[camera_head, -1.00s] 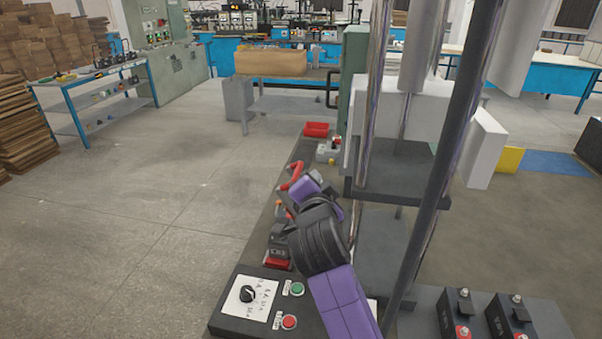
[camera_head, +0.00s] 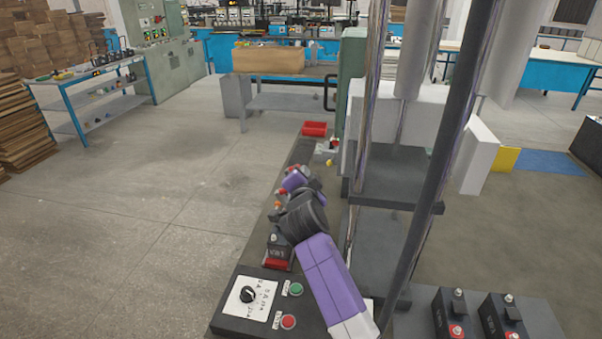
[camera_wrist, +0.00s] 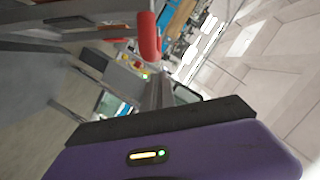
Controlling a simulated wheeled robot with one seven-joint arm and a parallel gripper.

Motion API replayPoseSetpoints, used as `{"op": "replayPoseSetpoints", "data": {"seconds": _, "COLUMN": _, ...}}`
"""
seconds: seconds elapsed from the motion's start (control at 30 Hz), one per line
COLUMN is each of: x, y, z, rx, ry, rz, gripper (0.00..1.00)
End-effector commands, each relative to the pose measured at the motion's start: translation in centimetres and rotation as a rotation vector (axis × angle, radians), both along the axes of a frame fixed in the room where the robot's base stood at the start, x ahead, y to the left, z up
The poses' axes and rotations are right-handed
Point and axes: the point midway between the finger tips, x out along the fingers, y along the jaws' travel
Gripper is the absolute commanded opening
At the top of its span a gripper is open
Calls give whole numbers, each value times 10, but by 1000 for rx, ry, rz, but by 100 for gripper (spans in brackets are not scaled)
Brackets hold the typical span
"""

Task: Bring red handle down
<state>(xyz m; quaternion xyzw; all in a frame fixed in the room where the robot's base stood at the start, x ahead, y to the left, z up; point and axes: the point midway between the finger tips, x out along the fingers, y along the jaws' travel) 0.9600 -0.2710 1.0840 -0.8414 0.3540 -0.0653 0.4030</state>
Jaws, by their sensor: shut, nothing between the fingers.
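The red handle (camera_wrist: 150,38) shows in the wrist view as a rounded red bar at the top middle, just beyond my fingertips. My gripper (camera_wrist: 156,82) is shut and empty, its dark fingers pointing toward the lower end of the handle. I cannot tell whether they touch it. In the head view my purple and black wrist reaches over the bench (camera_head: 252,255), and the handle is mostly hidden behind it. Only small red bits show around the wrist there.
A control box (camera_head: 225,318) with a black knob, a green button (camera_head: 296,289) and a red button (camera_head: 288,321) stands near. A battery (camera_head: 279,250) sits beside my arm. A press column (camera_head: 432,190) stands close on the right. A red bin (camera_head: 315,129) lies farther back.

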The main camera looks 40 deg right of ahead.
Motion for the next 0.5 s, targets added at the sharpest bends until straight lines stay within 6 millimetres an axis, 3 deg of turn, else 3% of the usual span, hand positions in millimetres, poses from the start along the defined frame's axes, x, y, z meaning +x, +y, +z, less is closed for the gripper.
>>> {"op": "replayPoseSetpoints", "data": {"seconds": 0.5, "x": 7, "y": 6, "z": -9, "rx": -1, "ry": -1, "rz": -1, "gripper": 0}}
